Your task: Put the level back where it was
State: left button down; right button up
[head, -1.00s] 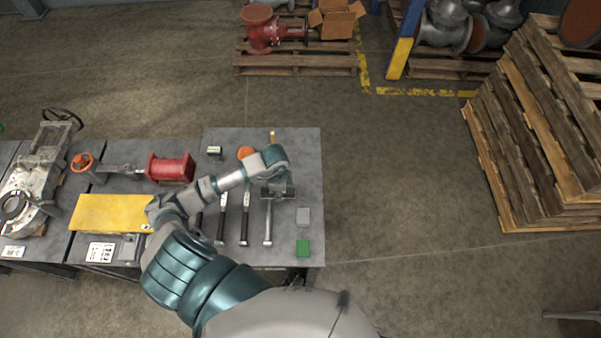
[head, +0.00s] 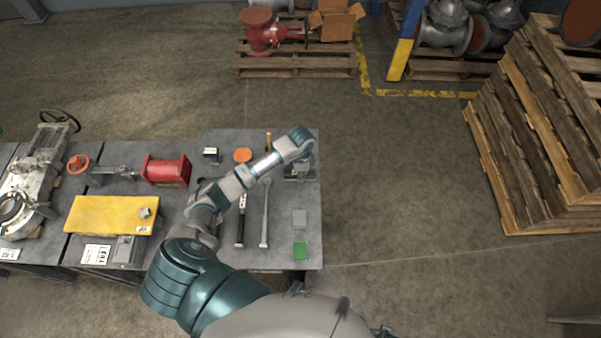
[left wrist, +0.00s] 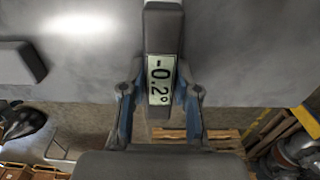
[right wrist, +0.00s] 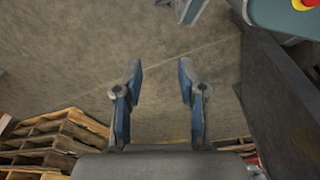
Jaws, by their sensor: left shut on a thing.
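My left gripper (left wrist: 161,95) is shut on the level (left wrist: 161,30), a grey bar whose lit display reads -0.2° in the left wrist view. The fingers grip it on both sides of the display. In the head view the left gripper (head: 300,168) is over the far right part of the grey table (head: 308,262). The level is hard to make out there, and I cannot tell whether it touches the tabletop. My right gripper (right wrist: 158,88) is open and empty, with floor behind it in the right wrist view.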

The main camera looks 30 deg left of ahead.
pick_arm(q)
jog(key=shift+d, duration=0.4)
jog(key=c, duration=0.8)
grip_release()
jog(key=shift+c, duration=0.2)
jog(key=shift+a+f, duration=0.1)
jog(key=shift+a, duration=0.55)
notch_tip(320, 180, up, 12)
jog(key=p, duration=0.1)
jog(key=shift+p, duration=0.35)
pick_arm(e)
jog(key=s+f, duration=0.2)
jog(key=f, duration=0.1)
jog(key=shift+s+d+f, duration=0.1)
jog(key=shift+s+f, duration=0.1)
jog(key=shift+s, duration=0.05)
pick_arm(q)
jog(key=shift+d+r, duration=0.2)
jog(key=shift+d, duration=0.25)
pick_arm(e)
jog(key=shift+d, duration=0.3)
